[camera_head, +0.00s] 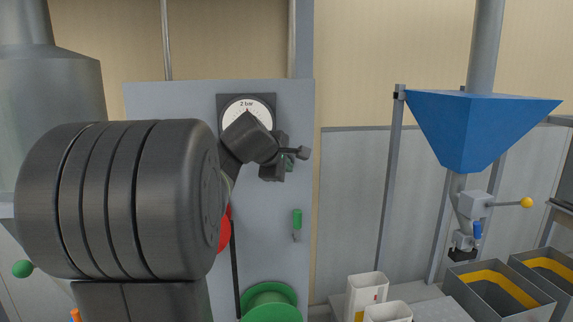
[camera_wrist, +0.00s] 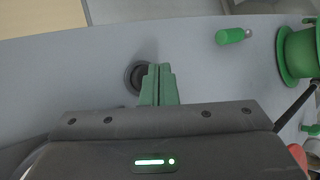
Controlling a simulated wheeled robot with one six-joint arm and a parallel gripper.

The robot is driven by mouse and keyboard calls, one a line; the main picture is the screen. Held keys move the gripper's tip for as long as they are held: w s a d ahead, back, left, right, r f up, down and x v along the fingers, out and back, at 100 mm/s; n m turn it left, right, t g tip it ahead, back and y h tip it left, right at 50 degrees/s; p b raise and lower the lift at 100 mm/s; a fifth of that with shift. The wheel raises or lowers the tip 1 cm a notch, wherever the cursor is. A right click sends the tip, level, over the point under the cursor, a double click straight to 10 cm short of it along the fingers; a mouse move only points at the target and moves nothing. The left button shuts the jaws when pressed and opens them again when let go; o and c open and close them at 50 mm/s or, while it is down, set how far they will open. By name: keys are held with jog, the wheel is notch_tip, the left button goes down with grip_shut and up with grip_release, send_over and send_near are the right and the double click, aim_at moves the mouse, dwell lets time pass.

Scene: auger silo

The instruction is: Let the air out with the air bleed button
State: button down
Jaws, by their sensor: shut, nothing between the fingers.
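A dark round button (camera_wrist: 133,77) sits on the grey panel (camera_wrist: 200,70) in the wrist view, just left of my fingertips and partly hidden by them. A dark knob on a stem (camera_head: 303,152), which looks like the same part, juts out beside my gripper in the head view. My gripper (camera_wrist: 159,68) is shut, its green fingers together and empty. In the head view my gripper (camera_head: 287,160) is in front of the panel (camera_head: 262,215), below and right of a round gauge (camera_head: 246,104) marked 2 bar. I cannot tell whether fingers and button touch.
A green handle (camera_head: 297,219) is on the panel below my gripper. A green spool-like part (camera_head: 270,303) is lower down. A red part (camera_head: 224,230) is partly hidden by my arm. A blue hopper (camera_head: 480,125) stands right, with open bins (camera_head: 490,300) below.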

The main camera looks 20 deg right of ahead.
jog(key=shift+w, duration=0.15)
jog(key=shift+w+d, duration=0.1)
jog(key=shift+w, duration=0.15)
jog(key=shift+w+d+p, duration=0.1)
jog(key=shift+w+p, duration=0.2)
jog(key=shift+w, duration=0.25)
dwell(0.7)
jog(key=shift+s, duration=0.1)
dwell(1.0)
jog(key=shift+s+a, duration=0.2)
jog(key=shift+s, duration=0.65)
jog(key=shift+s+a+b, duration=0.2)
jog(key=shift+s, duration=0.6)
jog(key=shift+s+a+b, duration=0.2)
jog(key=shift+s, duration=0.65)
jog(key=shift+s+a+b, duration=0.2)
jog(key=shift+s, duration=0.6)
